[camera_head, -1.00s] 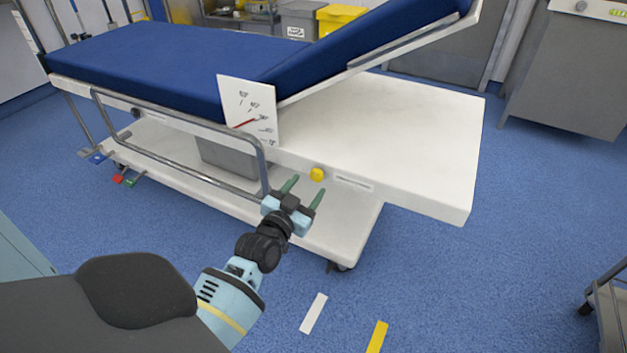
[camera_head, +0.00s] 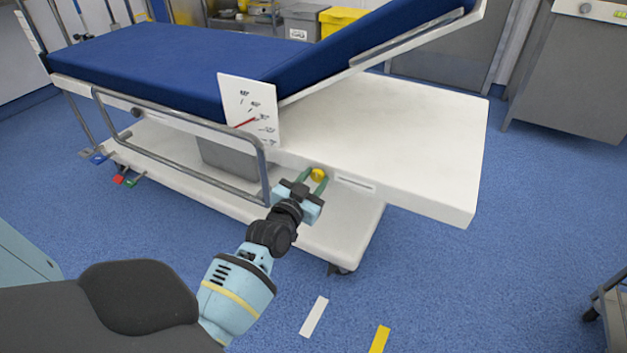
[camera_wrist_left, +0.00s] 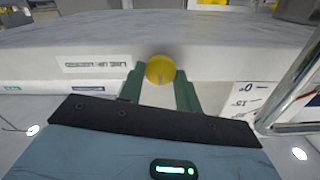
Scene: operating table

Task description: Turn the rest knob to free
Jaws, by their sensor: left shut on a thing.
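The rest knob (camera_head: 318,175) is a round yellow knob on the white side rail of the operating table (camera_head: 420,130). My left gripper (camera_head: 314,178) has its green fingers on either side of the knob, shut on it. In the left wrist view the knob (camera_wrist_left: 160,70) sits between the two fingertips (camera_wrist_left: 160,82), with a small pale mark on its lower face. The backrest (camera_head: 390,40) is raised, and the red pointer (camera_head: 243,123) lies on the white angle plate (camera_head: 236,100). My right gripper is not in view.
A metal side rail (camera_head: 180,147) runs along the table just left of my gripper. A label (camera_wrist_left: 95,63) is on the rail beside the knob in the wrist view. The blue floor is open in front, with a trolley (camera_head: 608,305) at the right edge.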

